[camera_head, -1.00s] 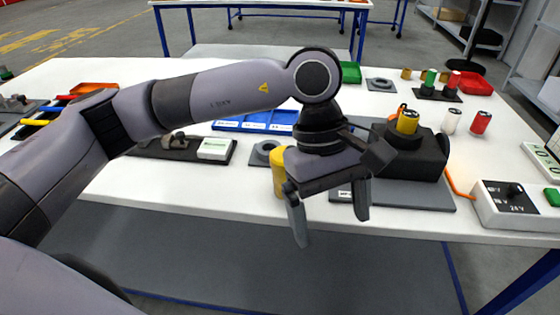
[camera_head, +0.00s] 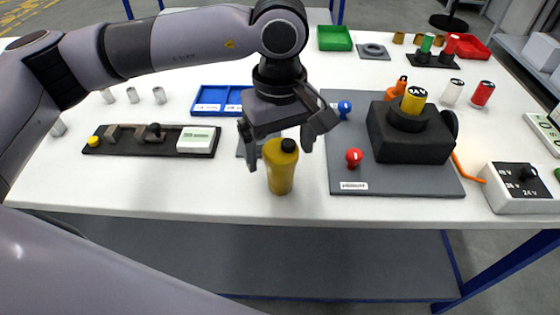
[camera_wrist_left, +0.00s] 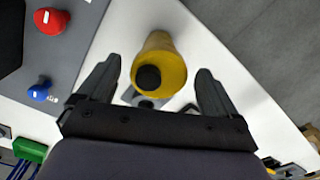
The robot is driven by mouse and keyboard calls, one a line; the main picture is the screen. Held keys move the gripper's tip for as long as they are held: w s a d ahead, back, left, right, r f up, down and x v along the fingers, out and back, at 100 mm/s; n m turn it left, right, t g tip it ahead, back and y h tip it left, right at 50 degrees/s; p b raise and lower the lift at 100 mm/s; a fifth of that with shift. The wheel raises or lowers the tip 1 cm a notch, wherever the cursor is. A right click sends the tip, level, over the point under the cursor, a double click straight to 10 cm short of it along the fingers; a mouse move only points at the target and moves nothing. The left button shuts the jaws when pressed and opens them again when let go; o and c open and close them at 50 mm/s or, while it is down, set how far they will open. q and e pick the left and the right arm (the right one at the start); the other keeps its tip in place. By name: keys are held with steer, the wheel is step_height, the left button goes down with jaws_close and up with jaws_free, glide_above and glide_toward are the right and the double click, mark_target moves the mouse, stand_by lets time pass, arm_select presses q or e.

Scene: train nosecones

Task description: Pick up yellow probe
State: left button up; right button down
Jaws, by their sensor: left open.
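A yellow cylinder with a black top (camera_head: 281,174), which looks like the yellow probe, stands upright near the table's front edge. It also shows in the left wrist view (camera_wrist_left: 168,65), between the fingers. My left gripper (camera_head: 279,155) is open, its fingers pointing down on either side of the cylinder's top. In the left wrist view, a gap shows between the cylinder and each finger, and nothing is gripped. A second, shorter yellow cylinder with a dark-marked top (camera_head: 413,98) sits in a black block (camera_head: 408,140) to the right. My right gripper is out of view.
A grey plate (camera_head: 390,181) with red (camera_head: 354,157) and blue (camera_head: 345,107) knobs lies close to the right. A blue tray (camera_head: 215,100) is behind left, a black fixture board (camera_head: 140,140) farther left. A control box (camera_head: 520,187) stands at right. The table front left is clear.

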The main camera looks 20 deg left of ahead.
arm_select(q)
steer(key=shift+w+f, duration=0.1)
steer(key=shift+f, duration=1.7)
steer(key=c, duration=1.2)
steer(key=shift+o, duration=0.2)
steer(key=shift+r, duration=0.1)
